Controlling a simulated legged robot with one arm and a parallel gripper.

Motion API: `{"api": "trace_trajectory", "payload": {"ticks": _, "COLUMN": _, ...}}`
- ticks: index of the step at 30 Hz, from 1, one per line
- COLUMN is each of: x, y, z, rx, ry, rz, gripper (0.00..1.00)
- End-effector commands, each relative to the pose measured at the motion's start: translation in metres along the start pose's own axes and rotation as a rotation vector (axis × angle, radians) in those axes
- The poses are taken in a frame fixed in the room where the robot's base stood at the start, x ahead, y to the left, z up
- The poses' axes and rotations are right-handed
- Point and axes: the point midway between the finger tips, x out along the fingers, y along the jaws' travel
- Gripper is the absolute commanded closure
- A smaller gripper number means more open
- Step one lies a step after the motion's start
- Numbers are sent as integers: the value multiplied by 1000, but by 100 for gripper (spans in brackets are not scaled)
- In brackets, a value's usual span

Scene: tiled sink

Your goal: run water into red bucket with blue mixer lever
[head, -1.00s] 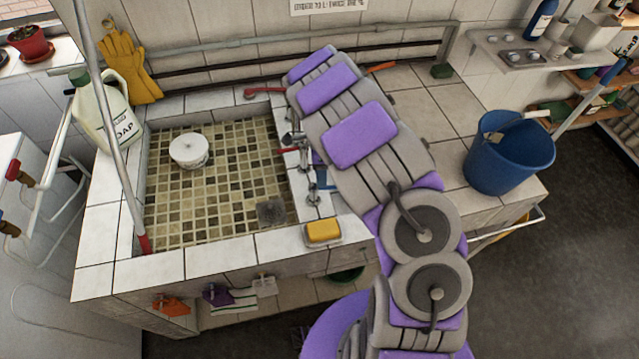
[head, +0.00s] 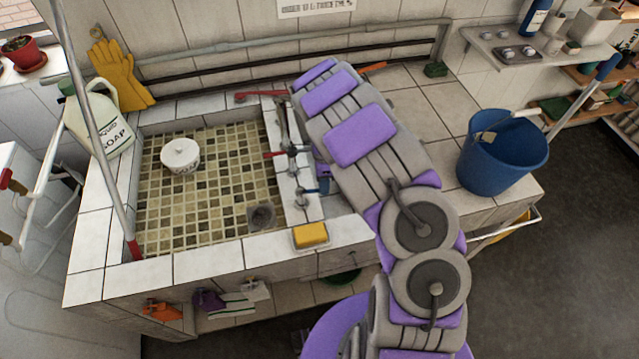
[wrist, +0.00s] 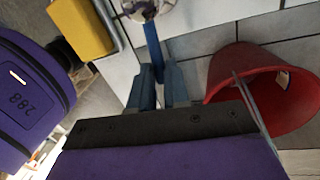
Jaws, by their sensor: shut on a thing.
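In the wrist view, the blue mixer lever (wrist: 152,45) runs from the chrome tap body (wrist: 140,9) down between the fingers of my gripper (wrist: 156,72). The gripper is shut on it. The red bucket (wrist: 228,70) lies to the right of the fingers in that view, with its open mouth and thin handle showing. In the head view, my arm hides the gripper and the red bucket. The taps (head: 292,152) stand on the sink's right rim, with a red lever (head: 275,154) and blue parts (head: 322,186) beside my arm. I cannot make out any running water.
A yellow sponge (head: 310,233) sits on the front rim. A blue bucket (head: 503,155) stands on the right counter. A soap jug (head: 98,122) stands at left.

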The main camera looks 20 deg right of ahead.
Motion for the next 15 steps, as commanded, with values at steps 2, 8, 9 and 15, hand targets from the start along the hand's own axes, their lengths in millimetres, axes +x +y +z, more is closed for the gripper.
{"api": "trace_trajectory", "payload": {"ticks": 2, "x": 0, "y": 0, "z": 3, "rx": 1, "ry": 8, "rz": -2, "gripper": 99}}
{"api": "trace_trajectory", "payload": {"ticks": 8, "x": 1, "y": 2, "z": 18, "rx": 3, "ry": 25, "rz": -6, "gripper": 100}}
{"api": "trace_trajectory", "payload": {"ticks": 9, "x": 1, "y": 2, "z": 21, "rx": 2, "ry": 27, "rz": -6, "gripper": 100}}
{"api": "trace_trajectory", "payload": {"ticks": 15, "x": 1, "y": 2, "z": 21, "rx": 1, "ry": 20, "rz": -6, "gripper": 100}}
